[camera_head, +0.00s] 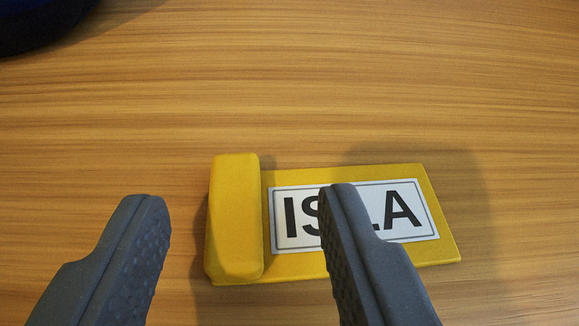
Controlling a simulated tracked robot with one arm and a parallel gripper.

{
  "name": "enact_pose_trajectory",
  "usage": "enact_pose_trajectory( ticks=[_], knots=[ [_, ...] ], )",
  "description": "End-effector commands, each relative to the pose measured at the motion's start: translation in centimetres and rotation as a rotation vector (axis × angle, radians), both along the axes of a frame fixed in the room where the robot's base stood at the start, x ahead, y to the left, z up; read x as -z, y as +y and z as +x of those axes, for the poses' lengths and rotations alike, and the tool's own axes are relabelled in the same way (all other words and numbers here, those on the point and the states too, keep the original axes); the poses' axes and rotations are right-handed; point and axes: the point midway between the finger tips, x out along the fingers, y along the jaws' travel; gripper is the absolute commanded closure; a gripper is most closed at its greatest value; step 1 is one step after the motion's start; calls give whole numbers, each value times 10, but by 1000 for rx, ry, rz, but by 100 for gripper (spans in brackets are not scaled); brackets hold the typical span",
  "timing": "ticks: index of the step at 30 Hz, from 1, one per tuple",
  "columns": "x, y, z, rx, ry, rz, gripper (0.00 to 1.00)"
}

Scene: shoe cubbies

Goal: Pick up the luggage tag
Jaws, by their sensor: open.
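The luggage tag (236,215) is yellow, with a thick raised block at its left end and a flat plate to the right. A white label on the plate carries black letters, partly hidden, starting "IS" and ending "A". It lies flat on the wooden surface in the lower middle of the view. My gripper (246,192) is open, with its two dark grey fingers on either side of the raised block. The left finger is over bare wood, apart from the block. The right finger covers part of the label. I cannot tell how high the fingertips are above the surface.
The wooden surface (300,80) is clear above and around the tag. A dark blue rounded object (35,22) is cut off at the top left corner. Shadows fall beside the tag.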

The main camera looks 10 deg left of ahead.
Motion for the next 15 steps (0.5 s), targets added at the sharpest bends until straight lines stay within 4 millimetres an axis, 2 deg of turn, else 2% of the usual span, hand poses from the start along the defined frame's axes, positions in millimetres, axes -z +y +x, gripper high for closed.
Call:
enact_pose_trajectory(
  ticks=[9,15],
  knots=[
    [14,16,32,-2,-2,-2,56],
    [16,18,39,0,-1,0,56]
  ],
)
